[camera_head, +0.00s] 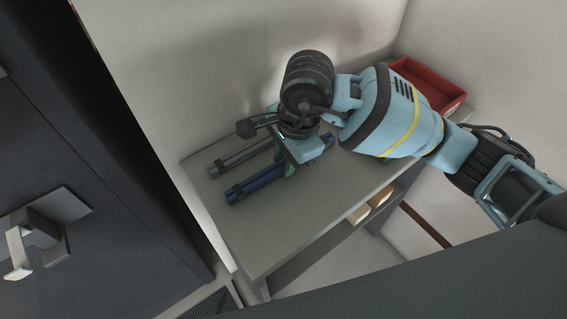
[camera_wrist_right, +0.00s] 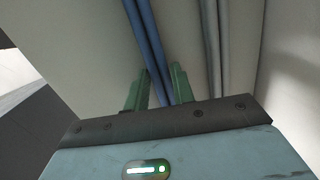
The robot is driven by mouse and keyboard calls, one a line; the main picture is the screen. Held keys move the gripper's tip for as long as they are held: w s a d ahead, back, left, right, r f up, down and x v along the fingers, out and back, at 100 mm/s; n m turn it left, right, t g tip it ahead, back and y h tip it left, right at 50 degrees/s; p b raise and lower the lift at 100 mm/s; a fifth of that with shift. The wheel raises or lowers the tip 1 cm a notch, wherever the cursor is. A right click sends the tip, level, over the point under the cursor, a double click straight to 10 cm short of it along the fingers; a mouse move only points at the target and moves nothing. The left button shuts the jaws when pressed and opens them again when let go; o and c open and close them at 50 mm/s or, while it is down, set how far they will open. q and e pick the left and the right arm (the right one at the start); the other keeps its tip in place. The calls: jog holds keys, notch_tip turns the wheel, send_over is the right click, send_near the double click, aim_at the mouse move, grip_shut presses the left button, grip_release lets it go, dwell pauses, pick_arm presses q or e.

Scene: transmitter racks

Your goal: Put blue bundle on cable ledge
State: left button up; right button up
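The blue bundle (camera_head: 261,181) lies on a grey surface (camera_head: 262,238) along the wall, its dark-banded end toward the left. My right gripper (camera_head: 291,168) is low over its right part and hides some of it. In the right wrist view the blue bundle (camera_wrist_right: 146,36) runs down between the two green fingers (camera_wrist_right: 160,88). The fingers stand on either side of it, with a narrow gap showing on the left, so the gripper looks open. My left gripper is not in view. I cannot tell which surface is the cable ledge.
A grey bundle (camera_head: 239,158) lies beside the blue one, nearer the wall. A red tray (camera_head: 428,84) stands at the back right. Small tan boxes (camera_head: 380,197) sit below the front edge. A dark cabinet with a handle (camera_head: 38,240) stands at left. The front of the surface is clear.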

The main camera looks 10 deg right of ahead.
aim_at(281, 162)
grip_shut()
jog(key=shift+r, duration=0.1)
jog(key=shift+r, duration=0.6)
notch_tip(281, 162, up, 2)
jog(key=shift+r, duration=0.2)
jog(key=s+a, duration=0.2)
jog(key=s, duration=0.2)
jog(key=s+a+b, duration=0.1)
jog(key=s+a, duration=0.2)
jog(key=s, duration=0.2)
jog(key=s+a+r, duration=0.1)
jog(key=s+a, duration=0.2)
jog(key=s, duration=0.2)
jog(key=shift+r, duration=0.1)
jog(key=shift+d, duration=0.1)
